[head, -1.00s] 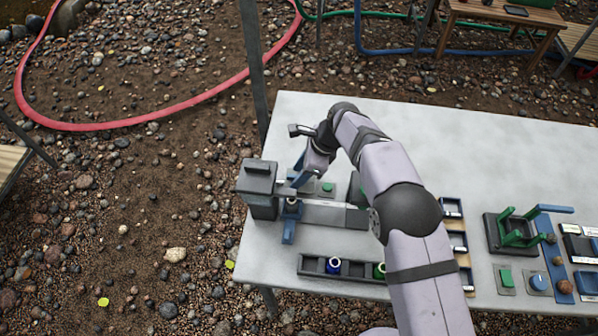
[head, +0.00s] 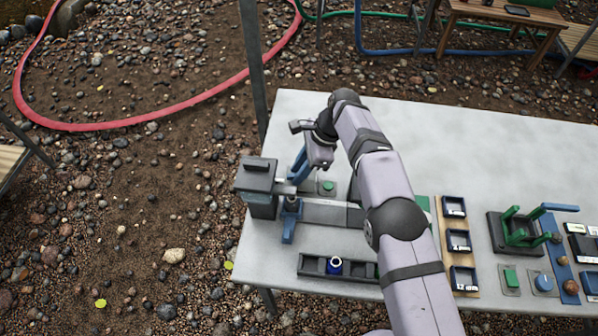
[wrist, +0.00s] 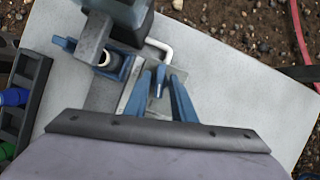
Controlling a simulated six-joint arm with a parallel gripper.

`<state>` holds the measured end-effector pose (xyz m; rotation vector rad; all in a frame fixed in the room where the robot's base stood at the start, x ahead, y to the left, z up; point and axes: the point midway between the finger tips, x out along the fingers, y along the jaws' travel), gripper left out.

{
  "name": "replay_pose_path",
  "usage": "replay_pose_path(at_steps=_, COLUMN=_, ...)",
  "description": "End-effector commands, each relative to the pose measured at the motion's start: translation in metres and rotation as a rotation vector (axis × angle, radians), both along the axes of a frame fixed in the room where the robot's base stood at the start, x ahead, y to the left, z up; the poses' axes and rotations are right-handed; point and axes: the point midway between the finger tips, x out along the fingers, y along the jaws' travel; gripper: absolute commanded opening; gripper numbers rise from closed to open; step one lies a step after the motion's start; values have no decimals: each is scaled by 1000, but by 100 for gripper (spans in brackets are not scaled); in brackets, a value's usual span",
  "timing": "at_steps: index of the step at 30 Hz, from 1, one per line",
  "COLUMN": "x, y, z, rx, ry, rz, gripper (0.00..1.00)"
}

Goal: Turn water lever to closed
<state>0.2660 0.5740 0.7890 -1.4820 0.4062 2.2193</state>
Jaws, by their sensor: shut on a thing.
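The water unit is a dark grey box (head: 258,185) at the table's left end, with a short metallic pipe (head: 284,189) on its right side. A blue bracket (head: 289,228) stands beside it. My gripper (head: 297,172) is just right of the box, its blue fingers pointing down and left. In the wrist view, the fingers (wrist: 161,85) close around a small blue piece (wrist: 158,80), which looks like the water lever's handle. A pale bent rod (wrist: 164,47) shows just beyond the fingertips. Most of the lever is hidden by my gripper, so its exact angle is unclear.
A black rack (head: 312,266) with a blue-capped vial (head: 334,265) lies in front. Labelled trays (head: 462,277) and a green-pronged stand (head: 513,234) are to the right. The table's back area is clear.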

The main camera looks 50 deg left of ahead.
Motion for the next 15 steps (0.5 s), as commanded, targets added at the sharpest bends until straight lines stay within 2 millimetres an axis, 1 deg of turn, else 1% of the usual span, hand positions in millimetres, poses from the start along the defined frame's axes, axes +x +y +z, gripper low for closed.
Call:
replay_pose_path(at_steps=11, x=1, y=0, z=1, rx=1, ry=-2, rz=13, gripper=1)
replay_pose_path(at_steps=12, x=1, y=0, z=1, rx=1, ry=-2, rz=14, gripper=26)
replay_pose_path(at_steps=14, x=1, y=0, z=1, rx=1, ry=-2, rz=14, gripper=40)
replay_pose_path(at_steps=15, x=1, y=0, z=1, rx=1, ry=-2, rz=14, gripper=41)
